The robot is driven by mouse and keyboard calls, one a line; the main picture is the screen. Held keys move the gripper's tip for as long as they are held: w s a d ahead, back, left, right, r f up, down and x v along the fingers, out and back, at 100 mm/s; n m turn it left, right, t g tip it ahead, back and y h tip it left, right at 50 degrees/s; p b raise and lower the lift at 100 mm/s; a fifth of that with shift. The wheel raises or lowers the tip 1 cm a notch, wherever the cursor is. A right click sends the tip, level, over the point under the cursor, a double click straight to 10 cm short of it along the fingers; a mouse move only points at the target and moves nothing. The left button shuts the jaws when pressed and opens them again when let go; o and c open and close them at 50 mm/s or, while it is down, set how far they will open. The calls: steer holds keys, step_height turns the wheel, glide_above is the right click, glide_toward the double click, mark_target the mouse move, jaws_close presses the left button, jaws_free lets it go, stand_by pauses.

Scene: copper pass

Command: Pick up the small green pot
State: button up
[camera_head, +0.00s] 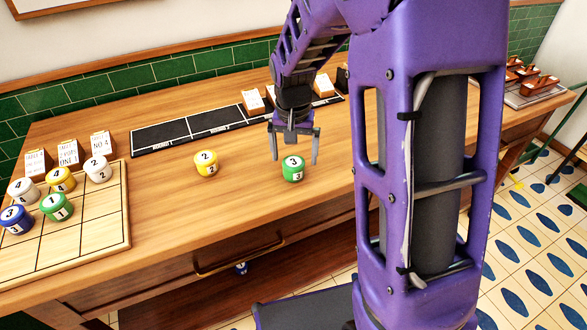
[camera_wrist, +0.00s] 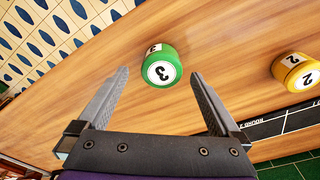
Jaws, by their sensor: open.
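A small green pot (camera_head: 293,173) with a white lid numbered 3 stands upright on the wooden counter, below and near my gripper (camera_head: 295,160). My gripper is open and empty, its fingers pointing down. In the wrist view the green pot (camera_wrist: 160,65) lies beyond the fingertips, between their lines, and does not touch them. A second green pot (camera_head: 57,207), numbered 1, stands on the gridded wooden board at the left.
A yellow pot (camera_head: 206,163) numbered 2 stands left of the green pot. The gridded board (camera_head: 105,230) holds several coloured pots. A black strip with white lines (camera_head: 190,128) lies behind, near cards on wooden stands (camera_head: 254,101). Bare counter surrounds the green pot.

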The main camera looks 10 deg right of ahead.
mark_target(294, 162)
steer(key=f, duration=0.3)
steer(key=shift+w+f, duration=0.2)
steer(key=shift+w, duration=0.05)
steer(key=shift+c, duration=0.2)
steer(key=c, duration=1.5)
step_height(294, 162, up, 10)
steer(key=shift+r+p, duration=0.1)
steer(key=shift+p, duration=0.35)
